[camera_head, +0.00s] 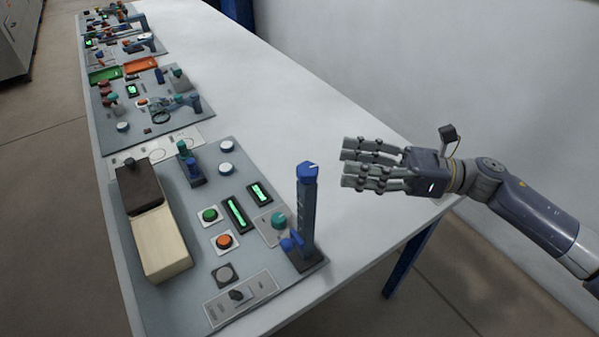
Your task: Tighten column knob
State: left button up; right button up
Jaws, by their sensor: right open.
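An upright blue column (306,215) stands at the right corner of the nearest grey panel, with a blue cap on top. A small blue knob (290,244) sticks out low on its left side. I cannot tell how tight it is. My right gripper (347,164), a grey hand with its fingers stretched out to the left, is open and empty. It is in the air to the right of the column's top, apart from it. My left gripper is not in view.
The nearest panel (180,290) carries a dark and cream block (160,240), green and orange buttons, lit green displays, a teal knob (278,220) and a small lever post (190,165). More panels run along the white table (240,95) behind. The table's right side is clear.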

aim_at(307, 168)
jog(key=a+n+p, duration=0.1)
jog(key=a, duration=0.1)
jog(key=s+a+n+g+p, duration=0.1)
jog(key=a+p, duration=0.1)
jog(key=a, duration=0.1)
jog(key=s+a+n+g+h+p, duration=0.1)
jog(key=a, duration=0.1)
jog(key=shift+s+a+r+p, duration=0.15)
jog(key=shift+s+p, duration=0.1)
jog(key=shift+p, duration=0.05)
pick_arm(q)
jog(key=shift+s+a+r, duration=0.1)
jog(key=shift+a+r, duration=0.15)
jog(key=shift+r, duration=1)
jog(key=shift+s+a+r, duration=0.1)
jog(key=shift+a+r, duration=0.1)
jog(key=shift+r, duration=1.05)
pick_arm(e)
jog(key=shift+a+f, duration=0.2)
jog(key=shift+a, duration=0.5)
jog(key=shift+c, duration=0.5)
jog(key=c, duration=1)
